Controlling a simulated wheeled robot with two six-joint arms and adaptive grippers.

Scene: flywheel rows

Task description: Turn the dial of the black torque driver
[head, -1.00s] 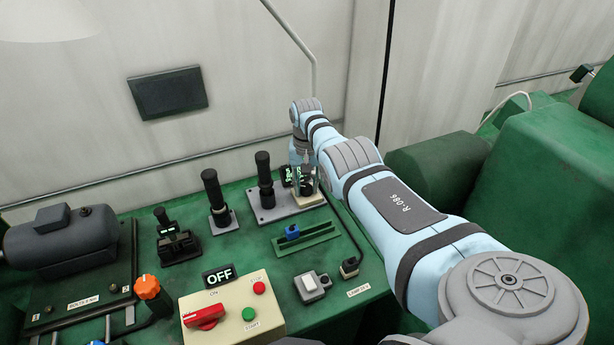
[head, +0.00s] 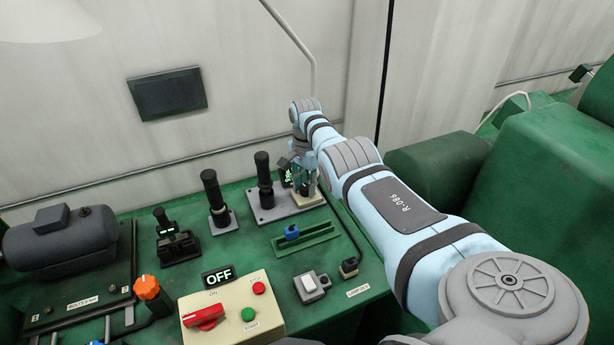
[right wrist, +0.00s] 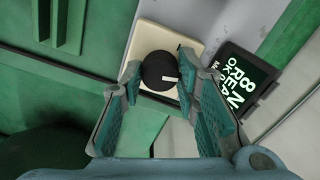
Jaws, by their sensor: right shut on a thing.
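A black torque driver (head: 264,178) stands upright on a grey plate at the back of the green bench. Beside it, a round black dial (right wrist: 160,70) with a white mark sits on a cream square base (right wrist: 151,36), which also shows in the head view (head: 309,200). My right gripper (head: 306,188) points down over the dial. In the right wrist view its two teal fingers (right wrist: 160,74) are shut on the dial, one on each side. The dial is mostly hidden by the gripper in the head view. My left gripper is out of view.
A small black display (right wrist: 247,85) with lit text stands right next to the dial. Another black upright tool (head: 213,196) stands to the left. A green rail with a blue slider (head: 292,232) and a cream switch box (head: 228,307) lie nearer the front.

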